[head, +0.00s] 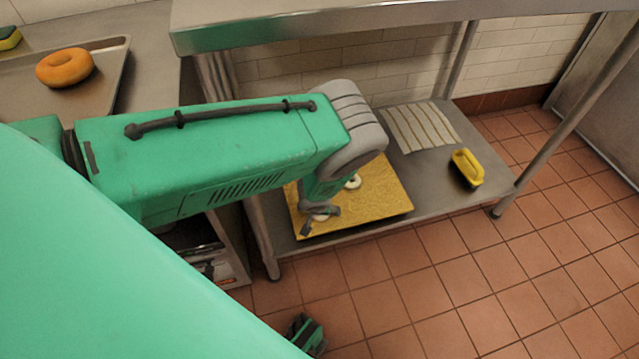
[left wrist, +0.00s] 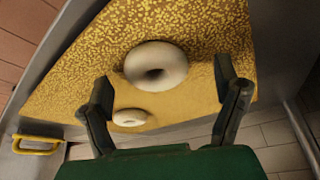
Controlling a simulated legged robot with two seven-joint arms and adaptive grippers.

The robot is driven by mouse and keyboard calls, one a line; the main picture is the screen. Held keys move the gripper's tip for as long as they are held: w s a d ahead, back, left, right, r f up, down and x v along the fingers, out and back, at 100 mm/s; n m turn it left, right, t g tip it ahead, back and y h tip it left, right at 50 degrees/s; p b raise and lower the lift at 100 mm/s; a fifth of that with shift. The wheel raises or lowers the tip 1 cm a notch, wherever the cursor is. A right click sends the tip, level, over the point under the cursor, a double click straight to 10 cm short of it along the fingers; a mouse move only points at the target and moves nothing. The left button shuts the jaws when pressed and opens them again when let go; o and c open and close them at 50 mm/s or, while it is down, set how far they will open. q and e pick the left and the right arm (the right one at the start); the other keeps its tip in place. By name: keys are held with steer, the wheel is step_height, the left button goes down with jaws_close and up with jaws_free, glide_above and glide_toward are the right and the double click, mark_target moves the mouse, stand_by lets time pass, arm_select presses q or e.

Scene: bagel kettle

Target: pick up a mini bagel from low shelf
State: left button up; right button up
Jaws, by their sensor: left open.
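In the head view my left arm reaches down to the low shelf (head: 450,208). On it lies a yellow speckled board (head: 385,200) with two pale mini bagels. One mini bagel (head: 353,182) is partly hidden by my arm; the other (head: 320,217) is at my left gripper (head: 321,220). In the left wrist view the left gripper (left wrist: 164,79) is open, one finger on each side of the larger-looking bagel (left wrist: 172,60). I cannot tell whether the fingers touch it. The second bagel (left wrist: 130,117) lies apart on the speckled board (left wrist: 205,30).
A tray (head: 112,85) with a large orange-brown bagel (head: 65,67) sits at upper left.

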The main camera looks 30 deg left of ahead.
arm_select(q)
steer(key=shift+w+d+f, duration=0.1)
steer(key=shift+w+f, duration=0.05)
steer(key=shift+f, duration=0.2)
steer(key=shift+d+r, duration=0.15)
steer(key=shift+a, duration=0.3)
steer(key=c, duration=1.2)
steer(key=shift+d, duration=0.1)
